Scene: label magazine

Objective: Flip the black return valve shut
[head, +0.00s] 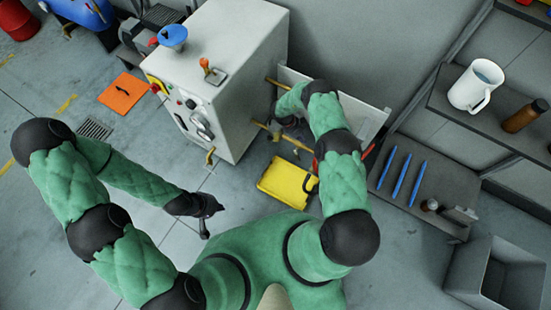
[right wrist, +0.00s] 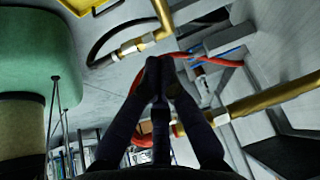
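My right gripper (head: 287,122) is beside the grey machine, among the brass pipes. In the right wrist view my right gripper (right wrist: 158,65) has its dark fingertips together, with nothing clearly seen between them. An upper brass pipe (right wrist: 164,14) ends just beyond the fingertips, and a lower brass pipe (right wrist: 272,101) runs to the right of them. I cannot pick out the black return valve's handle; the dark fingers may hide it. My left gripper (head: 206,208) hangs over bare floor, away from the pipes; its fingers are too small to read.
The grey machine (head: 232,45) stands at upper middle. A white panel (head: 352,112) is behind my right arm. A yellow tray (head: 287,183) lies below the pipes. A red hose (right wrist: 222,62) and a black hose (right wrist: 100,45) curve near my right fingers. Shelves (head: 435,180) line the right.

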